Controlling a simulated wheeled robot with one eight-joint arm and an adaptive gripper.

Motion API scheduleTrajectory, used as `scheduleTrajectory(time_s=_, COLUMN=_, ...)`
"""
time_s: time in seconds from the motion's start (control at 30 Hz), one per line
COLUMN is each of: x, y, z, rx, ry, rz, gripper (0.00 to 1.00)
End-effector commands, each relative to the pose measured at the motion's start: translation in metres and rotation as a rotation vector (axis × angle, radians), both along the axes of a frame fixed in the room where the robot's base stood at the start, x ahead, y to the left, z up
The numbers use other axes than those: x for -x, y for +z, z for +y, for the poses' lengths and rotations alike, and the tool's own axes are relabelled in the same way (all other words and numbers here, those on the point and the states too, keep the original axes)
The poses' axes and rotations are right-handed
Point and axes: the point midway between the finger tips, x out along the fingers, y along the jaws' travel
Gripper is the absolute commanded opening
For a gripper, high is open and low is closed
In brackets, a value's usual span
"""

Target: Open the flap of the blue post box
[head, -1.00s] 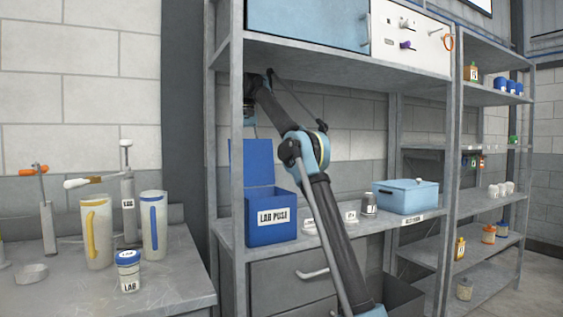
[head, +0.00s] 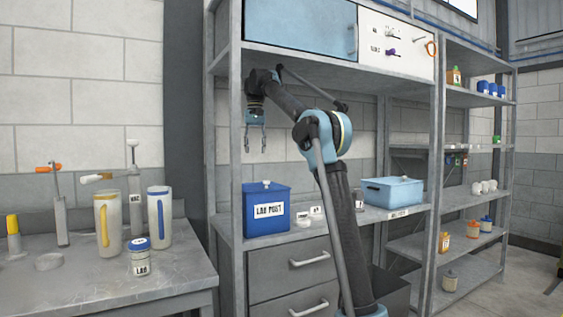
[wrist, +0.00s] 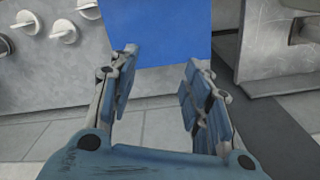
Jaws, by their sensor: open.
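The blue post box (head: 267,211) stands on the shelf's left side with a white lettered label on its front. Its flap (head: 266,186) lies down over the top, with a small pale knob on it. My gripper (head: 264,151) hangs above the box, fingers pointing down, open and empty, clear of the flap by a visible gap. In the wrist view my gripper (wrist: 160,58) shows both fingers apart with nothing between them. A flat blue surface (wrist: 172,28) lies beyond the fingertips there; I cannot tell for certain which part it is.
The upper cabinet (head: 300,27) hangs above my arm. Drawers (head: 300,262) lie below.

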Motion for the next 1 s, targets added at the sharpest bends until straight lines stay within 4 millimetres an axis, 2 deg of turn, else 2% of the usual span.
scheduleTrajectory(time_s=0.53, x=0.045, y=-0.03, z=-0.025, rx=0.0, ry=0.0, rz=0.0, gripper=0.45)
scheduleTrajectory(time_s=1.0, x=0.083, y=-0.083, z=-0.045, rx=0.0, ry=-0.001, rz=0.0, gripper=0.45)
